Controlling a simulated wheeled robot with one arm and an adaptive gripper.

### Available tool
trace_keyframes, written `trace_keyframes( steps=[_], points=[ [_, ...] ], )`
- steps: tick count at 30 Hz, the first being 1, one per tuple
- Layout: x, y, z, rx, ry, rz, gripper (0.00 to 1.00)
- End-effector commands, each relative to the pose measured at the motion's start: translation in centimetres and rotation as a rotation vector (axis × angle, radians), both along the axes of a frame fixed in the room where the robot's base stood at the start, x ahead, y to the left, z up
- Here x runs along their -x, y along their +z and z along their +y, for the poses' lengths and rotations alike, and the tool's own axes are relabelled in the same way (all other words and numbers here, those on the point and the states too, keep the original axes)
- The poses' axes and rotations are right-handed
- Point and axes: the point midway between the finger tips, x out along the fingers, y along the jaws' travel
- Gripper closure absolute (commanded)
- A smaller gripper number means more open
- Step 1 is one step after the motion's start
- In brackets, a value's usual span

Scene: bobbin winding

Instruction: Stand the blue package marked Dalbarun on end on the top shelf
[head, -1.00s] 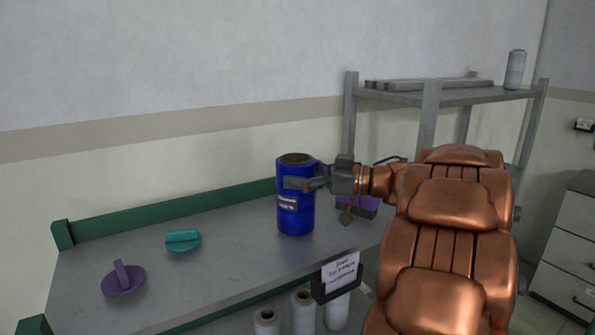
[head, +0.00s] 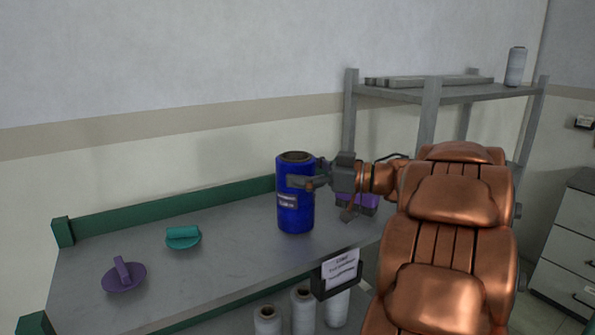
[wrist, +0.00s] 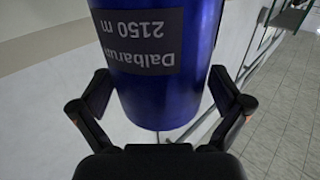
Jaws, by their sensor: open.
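The blue package (head: 295,212) is a cylinder standing upright on the grey workbench. In the wrist view the blue package (wrist: 165,100) shows a dark label reading Dalbarun 2150 m, upside down in the picture. My gripper (head: 305,182) is at the package's upper right side in the head view. In the wrist view my gripper (wrist: 165,95) is open, with one finger on each side of the package; I cannot tell whether either touches it. The top shelf (head: 450,95) of a grey rack is at the back right.
Several long grey bars (head: 420,82) and a pale spool (head: 516,66) occupy the top shelf. A purple handled disc (head: 124,279) and a teal one (head: 183,239) lie on the bench (head: 215,275). A purple item (head: 370,201) is behind my gripper. Pale spools (head: 302,310) stand below the bench.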

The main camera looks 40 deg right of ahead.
Motion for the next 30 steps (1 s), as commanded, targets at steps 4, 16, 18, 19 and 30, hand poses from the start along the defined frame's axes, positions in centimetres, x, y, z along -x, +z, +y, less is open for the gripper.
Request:
trace_keyframes(
  steps=[4,16,18,19,30],
  points=[
    [1.0,0.1,-0.9,0.000,-0.002,-0.001,0.00],
    [5.8,0.0,-4.6,-0.002,-0.004,0.000,0.00],
    [6.7,0.0,-5.4,-0.002,-0.006,0.000,0.00],
    [7.0,0.0,-5.7,-0.002,-0.005,0.000,0.00],
    [9.2,0.0,-7.2,0.000,0.000,0.000,0.00]
  ],
)
